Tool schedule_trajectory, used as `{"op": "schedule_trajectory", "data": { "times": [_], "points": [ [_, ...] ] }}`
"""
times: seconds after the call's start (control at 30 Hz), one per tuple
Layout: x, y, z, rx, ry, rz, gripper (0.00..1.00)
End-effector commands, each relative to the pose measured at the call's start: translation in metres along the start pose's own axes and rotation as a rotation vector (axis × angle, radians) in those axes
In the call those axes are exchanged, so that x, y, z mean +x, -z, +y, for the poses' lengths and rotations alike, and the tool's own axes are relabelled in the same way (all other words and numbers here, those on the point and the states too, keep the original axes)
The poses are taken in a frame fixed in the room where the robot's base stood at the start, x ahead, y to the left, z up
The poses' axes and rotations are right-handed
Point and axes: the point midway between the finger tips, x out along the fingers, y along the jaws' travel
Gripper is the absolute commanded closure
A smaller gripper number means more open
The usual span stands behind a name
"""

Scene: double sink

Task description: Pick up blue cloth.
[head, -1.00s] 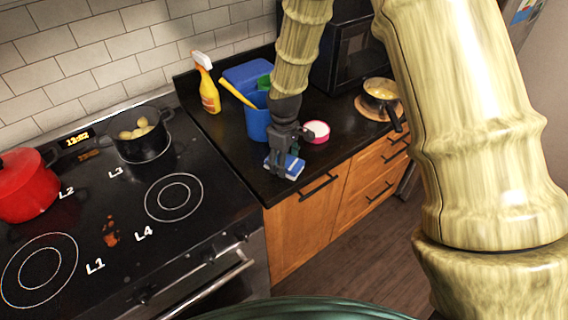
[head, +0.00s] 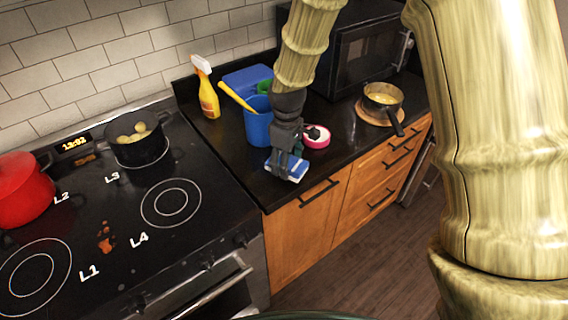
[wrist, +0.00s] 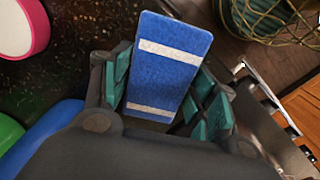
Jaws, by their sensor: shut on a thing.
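The blue cloth (wrist: 165,75) is a blue rectangle with white stripes. In the wrist view it sits between the teal pads of my gripper (wrist: 165,95), which is shut on it. In the head view the cloth (head: 291,168) is at the front edge of the black counter, below my gripper (head: 285,160). My fingers hide part of it. I cannot tell whether it still touches the counter.
A blue bucket (head: 257,122) with a yellow handle stands behind my gripper, beside a spray bottle (head: 207,92). A pink-rimmed round item (head: 318,140) is close on the right. A pan (head: 383,100) stands farther right. The stove (head: 120,215) is on the left.

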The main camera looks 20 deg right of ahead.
Motion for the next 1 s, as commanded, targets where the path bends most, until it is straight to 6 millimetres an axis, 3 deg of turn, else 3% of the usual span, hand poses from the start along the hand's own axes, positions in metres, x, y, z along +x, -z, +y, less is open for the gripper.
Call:
{"op": "schedule_trajectory", "data": {
  "times": [0.5,0.7,1.0],
  "points": [
    [-0.008,-0.084,-0.064,0.000,-0.001,0.002,0.69],
    [-0.011,-0.102,-0.079,0.001,-0.001,0.002,0.69],
    [-0.013,-0.110,-0.085,0.001,0.000,0.001,0.69]
  ]
}}
